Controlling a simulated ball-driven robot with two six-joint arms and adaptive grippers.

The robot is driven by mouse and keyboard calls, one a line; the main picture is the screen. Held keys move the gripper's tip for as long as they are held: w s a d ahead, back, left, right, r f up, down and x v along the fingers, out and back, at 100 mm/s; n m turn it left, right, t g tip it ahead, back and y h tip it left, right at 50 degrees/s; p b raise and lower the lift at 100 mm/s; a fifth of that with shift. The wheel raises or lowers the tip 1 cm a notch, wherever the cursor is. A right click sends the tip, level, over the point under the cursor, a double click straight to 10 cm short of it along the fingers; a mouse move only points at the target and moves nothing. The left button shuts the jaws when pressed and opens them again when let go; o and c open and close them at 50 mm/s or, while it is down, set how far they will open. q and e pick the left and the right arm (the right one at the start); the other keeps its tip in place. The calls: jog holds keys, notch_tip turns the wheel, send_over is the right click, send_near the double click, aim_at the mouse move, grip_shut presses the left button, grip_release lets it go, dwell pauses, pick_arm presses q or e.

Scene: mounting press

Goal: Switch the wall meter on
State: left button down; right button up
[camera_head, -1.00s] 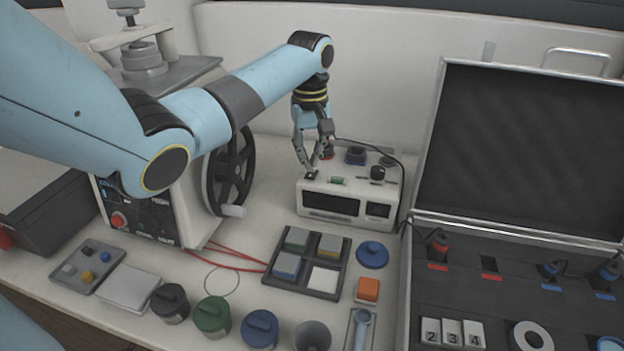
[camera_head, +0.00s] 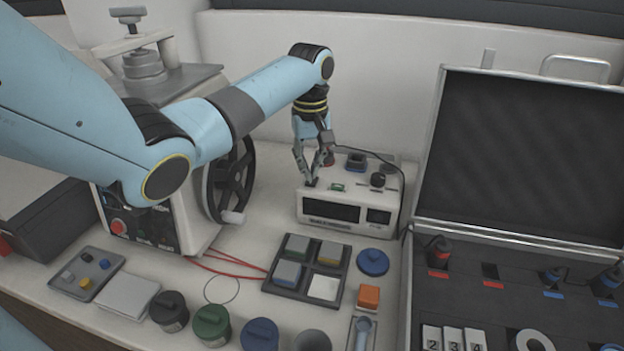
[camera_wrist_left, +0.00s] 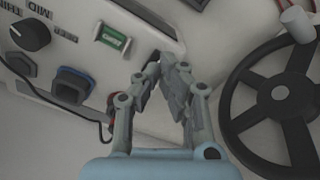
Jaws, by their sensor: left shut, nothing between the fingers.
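The meter (camera_head: 345,206) is a white box with two dark displays on its front, standing on the bench by the back wall. Its top carries a green-labelled part (camera_wrist_left: 112,39), a black knob (camera_wrist_left: 30,34), a blue socket (camera_wrist_left: 72,85) and a red socket beside my fingers. My left gripper (camera_head: 311,184) points down at the top left corner of the meter, fingers together and empty. In the left wrist view the fingertips (camera_wrist_left: 167,62) are at the edge of the meter's top and hide what lies under them. Both displays look dark. My right gripper is not in view.
A press with a black handwheel (camera_head: 232,180) stands left of the meter. An open case (camera_head: 425,215) stands at the right. In front lie a tray of coloured blocks (camera_head: 262,287), a blue lid (camera_head: 372,262) and several jars. A black cable runs behind the meter.

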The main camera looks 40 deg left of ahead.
aim_at(310, 183)
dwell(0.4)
pick_arm(q)
jog(key=shift+f+b, duration=0.45)
jog(key=shift+f, duration=0.75)
dwell(0.5)
notch_tip(310, 183, up, 5)
jog(key=p, duration=0.6)
jog(key=shift+r, duration=0.1)
jog(key=shift+r+p, duration=1)
jog(key=shift+p, duration=0.15)
jog(key=shift+f, duration=0.1)
